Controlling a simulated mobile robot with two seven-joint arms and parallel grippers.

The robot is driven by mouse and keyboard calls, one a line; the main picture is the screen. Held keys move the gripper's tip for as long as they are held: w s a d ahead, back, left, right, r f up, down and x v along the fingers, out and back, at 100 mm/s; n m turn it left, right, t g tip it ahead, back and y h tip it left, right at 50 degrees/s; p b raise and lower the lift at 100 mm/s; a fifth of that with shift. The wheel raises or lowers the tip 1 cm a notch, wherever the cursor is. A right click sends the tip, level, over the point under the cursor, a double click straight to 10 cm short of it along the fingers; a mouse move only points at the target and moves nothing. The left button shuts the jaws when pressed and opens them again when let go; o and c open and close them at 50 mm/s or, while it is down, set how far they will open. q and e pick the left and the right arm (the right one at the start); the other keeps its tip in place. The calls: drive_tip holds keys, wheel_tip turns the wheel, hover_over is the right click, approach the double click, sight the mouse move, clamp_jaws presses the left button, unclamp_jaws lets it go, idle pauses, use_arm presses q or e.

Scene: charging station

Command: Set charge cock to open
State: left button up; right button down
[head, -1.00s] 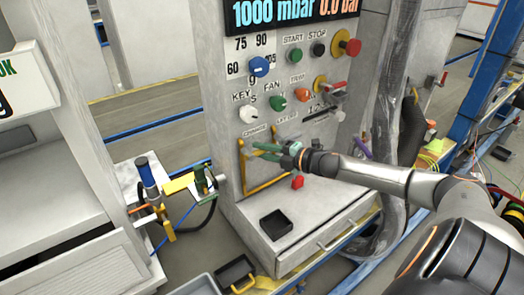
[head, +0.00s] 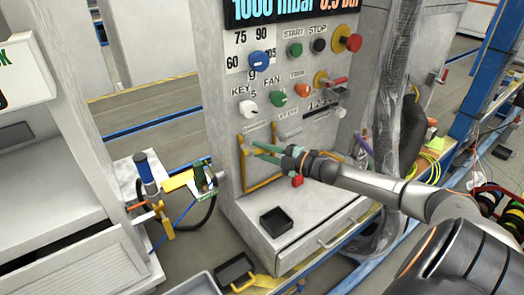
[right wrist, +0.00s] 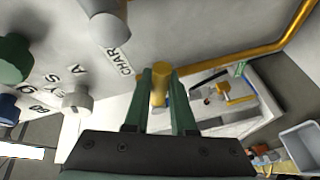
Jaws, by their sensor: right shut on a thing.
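The charge cock's brass-coloured handle (right wrist: 160,84) stands between the green fingers of my right gripper (right wrist: 161,76) in the right wrist view, beside the panel lettering that begins CHAR. In the head view my right gripper (head: 257,151) reaches in from the right to the lower panel front, just under the small labels. It is shut on the cock's handle, which the fingers mostly hide there. I cannot tell the handle's exact angle. My left gripper is not in view.
The grey control panel (head: 222,120) carries several knobs, including a blue one (head: 258,61), and a red mushroom button (head: 354,42). Yellow pipe (head: 262,183) runs below the gripper. Hose couplings (head: 150,180) stand at left.

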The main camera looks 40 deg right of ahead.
drive_tip(key=a+f+m+t+b, duration=0.1)
drive_tip(key=m, duration=0.3)
drive_tip(key=a+f+m+t+h+b, duration=0.1)
drive_tip(key=m+t, duration=0.1)
drive_tip(key=m, duration=0.2)
drive_tip(key=a+m+t, duration=0.1)
drive_tip(key=m+t, duration=0.1)
drive_tip(key=m, duration=0.2)
drive_tip(key=shift+w+f+m+h+b, duration=0.2)
drive_tip(key=shift+f+m+h+b, duration=0.2)
drive_tip(key=shift+a+m+t+h, duration=0.3)
drive_tip(key=shift+m+h, duration=0.15)
drive_tip(key=shift+m, duration=0.45)
drive_tip(key=shift+a+m+t+h, duration=0.25)
drive_tip(key=shift+m+h, duration=0.2)
drive_tip(key=shift+m, duration=0.45)
drive_tip(key=c, duration=0.8)
unclamp_jaws()
drive_tip(key=shift+o, duration=0.2)
drive_tip(key=shift+f, duration=0.1)
